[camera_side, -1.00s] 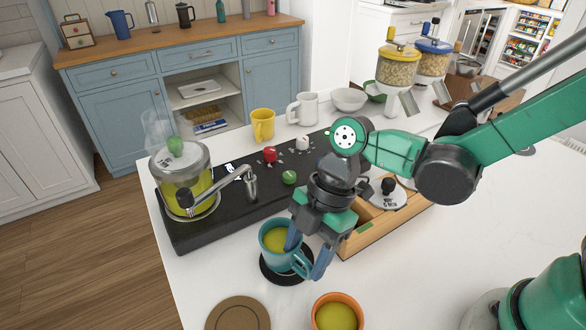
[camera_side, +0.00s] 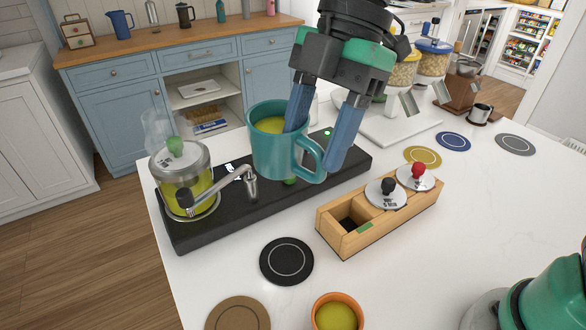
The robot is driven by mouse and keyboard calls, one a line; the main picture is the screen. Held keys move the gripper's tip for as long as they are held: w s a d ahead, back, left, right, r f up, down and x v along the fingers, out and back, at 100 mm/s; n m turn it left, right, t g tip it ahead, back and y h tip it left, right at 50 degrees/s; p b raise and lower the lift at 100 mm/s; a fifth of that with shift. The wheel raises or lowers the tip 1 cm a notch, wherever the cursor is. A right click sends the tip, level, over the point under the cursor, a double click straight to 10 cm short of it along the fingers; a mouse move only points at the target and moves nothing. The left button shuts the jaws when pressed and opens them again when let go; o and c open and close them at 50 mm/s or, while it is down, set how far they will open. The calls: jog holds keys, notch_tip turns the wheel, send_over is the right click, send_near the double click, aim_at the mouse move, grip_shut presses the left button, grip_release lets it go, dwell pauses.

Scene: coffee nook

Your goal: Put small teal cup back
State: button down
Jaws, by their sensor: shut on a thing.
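The teal cup (camera_side: 284,148) is held up in the air, upright, with yellow-green liquid inside. My gripper (camera_side: 318,140) is shut on its right side, one blue finger inside the cup and the other outside by the handle. The cup hangs in front of the black machine base in this view. A black coaster (camera_side: 287,261) with a pale ring lies bare on the white counter below.
An orange cup (camera_side: 337,313) and a brown coaster (camera_side: 238,314) are at the front. A wooden box (camera_side: 380,226) with knobbed lids is right of centre. The black base (camera_side: 200,228) carries a glass jar (camera_side: 182,185). Yellow (camera_side: 422,157), blue (camera_side: 453,141) and grey (camera_side: 515,144) coasters lie bare at the right.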

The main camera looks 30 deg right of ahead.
jog(key=s+d+n+g, duration=0.2)
jog(key=s+d, duration=0.7)
jog(key=s, duration=0.1)
jog(key=f, duration=1.9)
jog(key=shift+s+f, duration=0.2)
jog(key=shift+f, duration=0.1)
jog(key=shift+f, duration=0.15)
jog(key=shift+c, duration=1.1)
grip_release()
